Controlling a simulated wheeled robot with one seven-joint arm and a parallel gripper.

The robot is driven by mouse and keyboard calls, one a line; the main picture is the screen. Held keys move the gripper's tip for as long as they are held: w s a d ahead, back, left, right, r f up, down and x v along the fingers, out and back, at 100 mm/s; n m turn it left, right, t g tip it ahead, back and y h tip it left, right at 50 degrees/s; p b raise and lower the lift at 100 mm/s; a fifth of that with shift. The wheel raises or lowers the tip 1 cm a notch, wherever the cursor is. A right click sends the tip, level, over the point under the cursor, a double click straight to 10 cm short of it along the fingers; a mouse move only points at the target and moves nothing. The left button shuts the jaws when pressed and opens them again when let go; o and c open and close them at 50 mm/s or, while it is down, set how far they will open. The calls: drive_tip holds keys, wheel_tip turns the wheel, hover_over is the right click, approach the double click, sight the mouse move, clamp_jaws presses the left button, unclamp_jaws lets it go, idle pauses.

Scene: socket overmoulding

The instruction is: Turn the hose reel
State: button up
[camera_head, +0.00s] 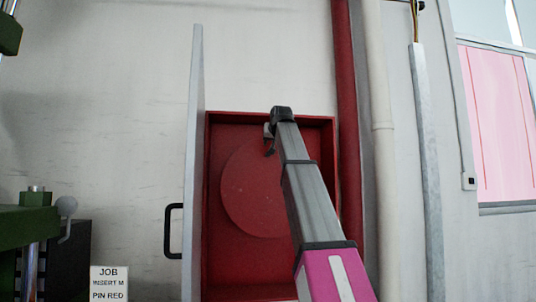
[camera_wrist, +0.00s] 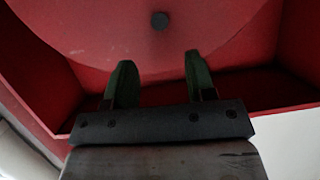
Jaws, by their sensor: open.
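The hose reel (camera_head: 250,190) is a red disc inside a red wall cabinet (camera_head: 327,124) whose door (camera_head: 194,150) stands open to the left. In the wrist view the reel (camera_wrist: 110,30) fills the upper part, with a dark round knob (camera_wrist: 160,20) on its face. My gripper (camera_head: 270,140) is in front of the cabinet's upper right part, and my arm hides the reel's right side. In the wrist view my gripper (camera_wrist: 157,75) has its two fingers apart with nothing between them. The knob lies beyond the fingertips, roughly midway between them.
A black handle (camera_head: 174,231) sticks out from the door's left side. A red pipe (camera_head: 347,100) and a white pipe (camera_head: 376,100) run down the wall right of the cabinet. Green machinery (camera_head: 28,225) and a sign (camera_head: 109,284) stand at the lower left.

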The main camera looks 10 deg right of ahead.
drive_tip(key=x, duration=0.9)
clamp_jaws()
